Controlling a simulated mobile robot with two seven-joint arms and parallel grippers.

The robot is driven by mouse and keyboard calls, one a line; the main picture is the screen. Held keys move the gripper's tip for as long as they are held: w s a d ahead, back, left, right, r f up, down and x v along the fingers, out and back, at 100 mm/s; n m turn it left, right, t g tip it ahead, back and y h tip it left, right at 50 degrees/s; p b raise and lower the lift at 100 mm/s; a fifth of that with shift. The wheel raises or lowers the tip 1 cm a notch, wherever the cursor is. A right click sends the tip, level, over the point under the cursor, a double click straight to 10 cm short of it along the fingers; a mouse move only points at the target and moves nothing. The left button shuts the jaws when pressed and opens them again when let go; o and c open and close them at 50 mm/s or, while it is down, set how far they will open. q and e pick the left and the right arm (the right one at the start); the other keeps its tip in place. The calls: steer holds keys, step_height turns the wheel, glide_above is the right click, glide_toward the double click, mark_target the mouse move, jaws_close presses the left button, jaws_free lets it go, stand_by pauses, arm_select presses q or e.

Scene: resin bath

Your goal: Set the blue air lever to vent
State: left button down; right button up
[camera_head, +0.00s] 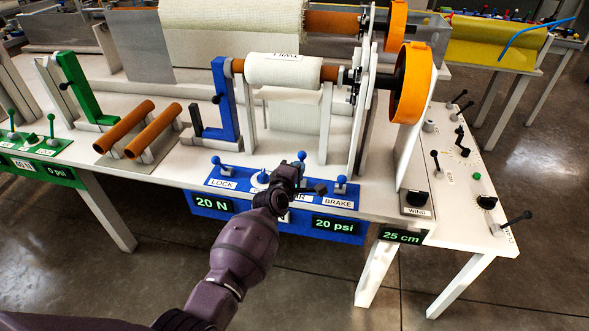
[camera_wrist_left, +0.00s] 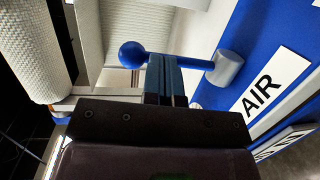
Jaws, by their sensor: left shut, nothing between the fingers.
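The air lever in the left wrist view is a blue rod with a blue ball (camera_wrist_left: 132,54) at one end and a grey hub (camera_wrist_left: 228,68) at the other, beside the white AIR label (camera_wrist_left: 263,92). My left gripper (camera_wrist_left: 166,75) is shut and empty, its fingertips overlapping the rod between ball and hub; I cannot tell whether they touch it. In the head view my left gripper (camera_head: 299,172) is over the middle of the blue panel (camera_head: 205,203) and hides most of the air lever and its label. My right gripper is not in view.
The LOCK lever (camera_head: 219,163) and a blue knob (camera_head: 262,177) are left of my gripper; the BRAKE lever (camera_head: 341,183) is close on its right. Displays read 20 N (camera_head: 212,204) and 20 psi (camera_head: 334,224). The white roll (camera_head: 283,71) and its stand rise behind the panel.

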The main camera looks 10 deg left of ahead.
arm_select(q)
steer(key=shift+w+d+r+g+p, duration=0.1)
steer(key=shift+w+r+g+p, duration=0.25)
steer(key=shift+w+g+p, duration=0.4)
steer(key=shift+f+g, duration=0.15)
steer(key=shift+g, duration=0.1)
steer(key=shift+w+f+p, duration=0.1)
steer(key=shift+w+p, duration=0.3)
steer(key=shift+w+f, duration=0.1)
steer(key=shift+w, duration=0.3)
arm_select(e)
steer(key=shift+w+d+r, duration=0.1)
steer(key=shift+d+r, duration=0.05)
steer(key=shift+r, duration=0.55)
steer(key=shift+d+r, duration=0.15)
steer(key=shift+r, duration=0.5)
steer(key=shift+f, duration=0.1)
